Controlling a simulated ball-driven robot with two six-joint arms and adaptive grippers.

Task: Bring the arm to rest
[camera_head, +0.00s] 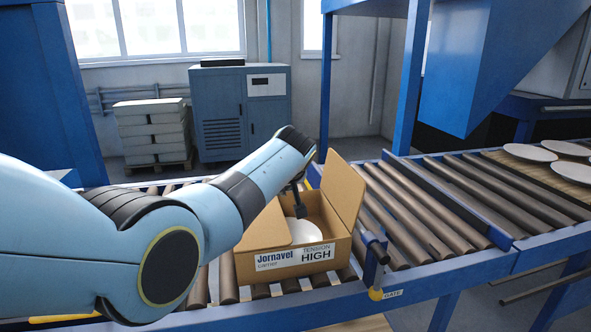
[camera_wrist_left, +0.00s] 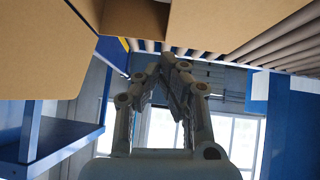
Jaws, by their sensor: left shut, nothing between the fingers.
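My left arm (camera_head: 240,190) reaches in from the left in the head view. My left gripper (camera_head: 299,208) points down over the open cardboard box (camera_head: 345,190), close to its opening. In the left wrist view the left gripper (camera_wrist_left: 172,62) is shut and its fingers hold nothing. The box also shows large at the top of the left wrist view (camera_wrist_left: 50,50). A white plate (camera_head: 303,234) is inside the box, partly hidden by the front wall. The box has a label reading Jornavel and HIGH. My right gripper is in neither view.
The box stands on a roller conveyor (camera_head: 405,205). A blue gate post (camera_head: 375,258) stands just right of it. Several white plates (camera_head: 530,152) lie on a board at the far right. A blue cabinet (camera_head: 242,110) and stacked pale blocks (camera_head: 152,133) stand behind.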

